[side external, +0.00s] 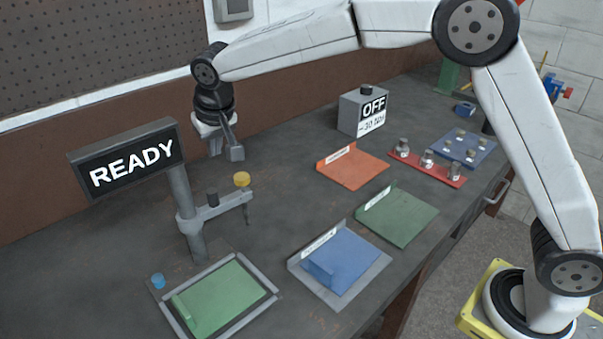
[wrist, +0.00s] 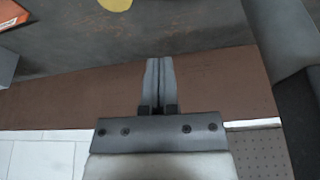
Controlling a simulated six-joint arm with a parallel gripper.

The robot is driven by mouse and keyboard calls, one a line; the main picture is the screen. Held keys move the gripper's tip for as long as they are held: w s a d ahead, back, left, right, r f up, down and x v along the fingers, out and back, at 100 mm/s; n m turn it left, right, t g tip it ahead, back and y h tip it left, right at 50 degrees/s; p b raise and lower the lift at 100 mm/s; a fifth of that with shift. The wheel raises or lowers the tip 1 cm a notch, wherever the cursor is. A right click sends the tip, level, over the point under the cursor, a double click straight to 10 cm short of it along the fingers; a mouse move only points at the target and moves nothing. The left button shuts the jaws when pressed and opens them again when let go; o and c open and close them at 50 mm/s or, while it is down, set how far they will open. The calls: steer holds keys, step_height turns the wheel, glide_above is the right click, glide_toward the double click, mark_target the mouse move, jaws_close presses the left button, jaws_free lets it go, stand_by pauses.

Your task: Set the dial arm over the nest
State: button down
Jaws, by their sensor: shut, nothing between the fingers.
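The dial arm (side external: 222,206) is a grey bar on an upright post (side external: 186,205), with a yellow knob (side external: 242,180) and a thin downward probe at its outer end. It points right in the side view, out over bare bench. A green block in a grey-framed tray (side external: 226,293), which looks like the nest, lies at the post's foot, below and in front of the arm; no label names it. My gripper (side external: 235,153) is shut and empty, above and behind the yellow knob, apart from it. The wrist view shows the closed fingers (wrist: 159,62) and the knob's edge (wrist: 115,4).
A READY display (side external: 130,160) tops the post. A blue button (side external: 157,281) sits beside the green tray. The back wall is close behind my gripper.

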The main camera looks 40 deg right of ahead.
mark_target(231, 198)
step_height(231, 198, down, 9)
steer(key=shift+s+f, duration=0.15)
steer(key=shift+s, duration=0.25)
stand_by(0.9)
steer(key=shift+s+m, duration=0.55)
steer(key=shift+m, duration=0.15)
stand_by(0.6)
steer(key=shift+s+m+h, duration=0.5)
steer(key=shift+s+m, duration=0.4)
steer(key=shift+m, duration=0.2)
steer(key=s+a+m+g+h, duration=0.2)
steer(key=s+a+m, duration=0.5)
steer(key=m, duration=0.5)
steer(key=shift+a+g, duration=0.15)
steer(key=shift+g, duration=0.55)
steer(key=shift+s, duration=0.1)
